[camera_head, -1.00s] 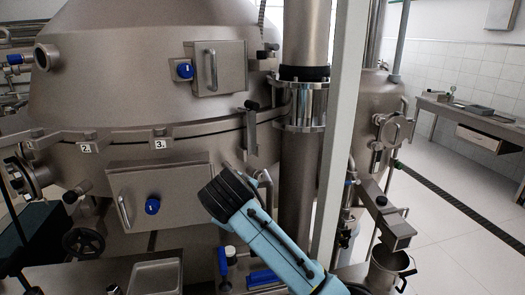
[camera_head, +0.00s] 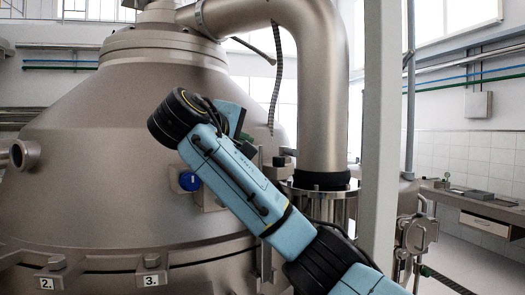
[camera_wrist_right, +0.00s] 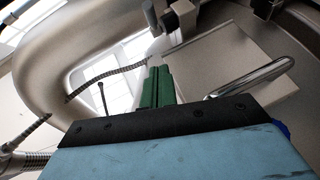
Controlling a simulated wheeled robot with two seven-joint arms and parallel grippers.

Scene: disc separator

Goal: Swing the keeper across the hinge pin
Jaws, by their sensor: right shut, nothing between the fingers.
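My right gripper shows in the right wrist view with its green fingers (camera_wrist_right: 157,88) together and nothing between them. They point toward the edge of a flat hatch door (camera_wrist_right: 225,55) with a bright bar handle (camera_wrist_right: 250,78). Small grey fittings (camera_wrist_right: 180,14) stand just beyond the fingertips at the hatch's edge; I cannot tell which is the keeper or the hinge pin. In the head view similar fittings (camera_head: 280,161) sit right of the upper hatch. My right forearm covers most of that hatch, and its gripper is not clearly seen there. My left gripper is in neither view.
The big steel separator vessel (camera_head: 90,150) fills the left. A thick steel pipe (camera_head: 320,100) and a pale post (camera_head: 379,130) stand close right of my arm. A blue knob (camera_head: 189,181) sticks out from the hatch. A side bench (camera_head: 475,203) is far right.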

